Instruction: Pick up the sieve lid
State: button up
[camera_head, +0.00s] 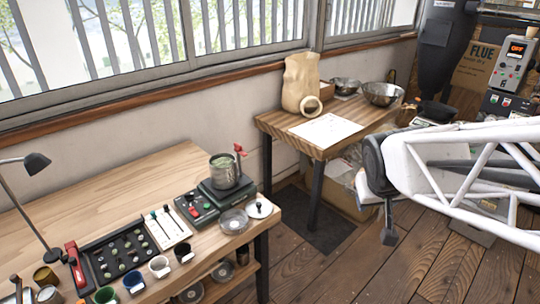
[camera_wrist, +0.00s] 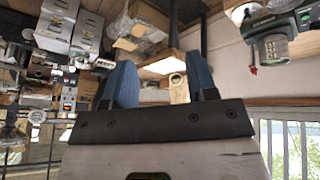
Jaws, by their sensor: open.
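In the head view my white arm is at the right, over the floor, well apart from the lid; the gripper's fingers are not clear there.
Behind the lid, a metal pot (camera_head: 224,171) with a red handle stands on a dark base; it also shows in the wrist view (camera_wrist: 272,48). A control box (camera_head: 196,207) is to the left. A second table (camera_head: 327,150) holds a bag and bowls. Floor between is clear.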

jog(key=w+a+f+n+t+y, duration=0.15)
jog(key=w+f, duration=0.25)
jog(key=w, duration=0.5)
jog(key=w+a+f+n+t+y, duration=0.1)
jog(key=w+a+f+n+t, duration=0.2)
jog(key=w, duration=0.7)
jog(key=w+a+f+n+t+y, duration=0.1)
jog(key=w+a+f+n+y, duration=0.15)
jog(key=w+f, duration=0.45)
jog(key=w+a+f+n+g+y, duration=0.1)
jog(key=w+a+f+n+y, duration=0.2)
jog(key=w+a+f+y, duration=0.35)
jog(key=n+g+y, duration=0.2)
jog(key=g+y, duration=0.1)
jog(key=y, duration=0.1)
send_near(260, 204)
jog(key=w+a, duration=0.2)
jog(key=shift+s+a+f+g+y, duration=0.15)
jog(key=shift+s+f+g+y, duration=0.1)
jog(key=shift+f+g, duration=0.1)
jog(key=shift+x, duration=1.3)
jog(key=shift+a, duration=0.15)
jog(key=shift+x, duration=2.5)
